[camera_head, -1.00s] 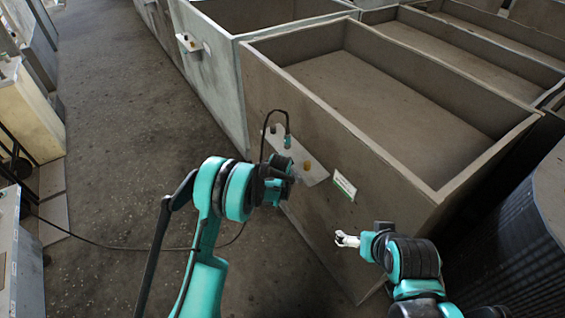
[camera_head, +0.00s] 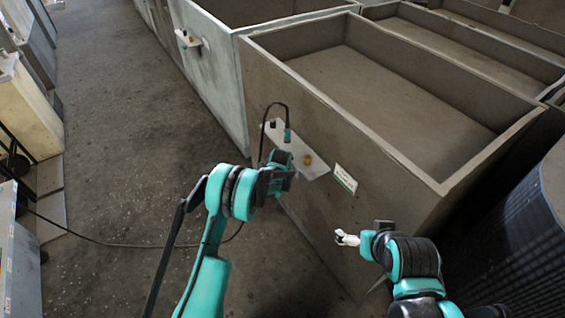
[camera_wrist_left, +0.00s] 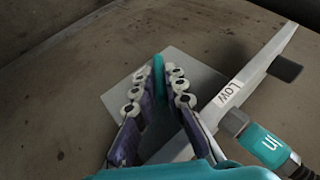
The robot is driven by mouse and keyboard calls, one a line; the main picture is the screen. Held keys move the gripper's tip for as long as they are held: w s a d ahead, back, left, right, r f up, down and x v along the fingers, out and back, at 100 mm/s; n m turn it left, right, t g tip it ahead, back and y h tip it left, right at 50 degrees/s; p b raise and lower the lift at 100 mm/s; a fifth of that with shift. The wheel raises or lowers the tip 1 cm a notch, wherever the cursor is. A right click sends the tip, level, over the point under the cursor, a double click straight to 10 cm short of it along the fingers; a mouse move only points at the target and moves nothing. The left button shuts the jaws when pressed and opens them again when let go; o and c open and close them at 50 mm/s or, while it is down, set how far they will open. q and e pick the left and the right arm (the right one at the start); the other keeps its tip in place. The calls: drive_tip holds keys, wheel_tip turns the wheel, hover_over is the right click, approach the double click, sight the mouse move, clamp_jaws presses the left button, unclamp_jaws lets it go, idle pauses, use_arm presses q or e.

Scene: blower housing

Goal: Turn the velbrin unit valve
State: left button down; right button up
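A pale plate (camera_head: 318,170) with a brass-coloured fitting (camera_head: 307,160) is on the front wall of the nearest box. A black hose with a teal end (camera_head: 287,135) arches above it. My left gripper (camera_head: 289,178) is at the plate's left part and hides some of it. In the left wrist view, a narrow teal piece (camera_wrist_left: 159,92), perhaps the valve handle, stands between the open left fingers (camera_wrist_left: 157,84). A pale bar marked "LOW" (camera_wrist_left: 262,62) and a teal fitting marked "in" (camera_wrist_left: 262,146) lie to their right. My right gripper (camera_head: 345,239) is apart from the plate; its opening is unclear.
The nearest grey-brown open box (camera_head: 400,195) fills the middle right. A dark ribbed object (camera_head: 510,245) stands close to my right arm. The floor (camera_head: 115,130) at left is mostly clear, with a cable across it.

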use_arm(q)
drive_tip(key=shift+s+d+f+t+b, duration=0.1)
drive_tip(key=shift+f+t+b, duration=0.2)
drive_tip(key=shift+b, duration=0.25)
drive_tip(key=shift+r+t+y, duration=0.2)
drive_tip(key=shift+t+y, duration=0.1)
drive_tip(key=c, duration=1.6)
unclamp_jaws()
drive_tip(key=v, duration=1.2)
drive_tip(key=shift+r, duration=0.1)
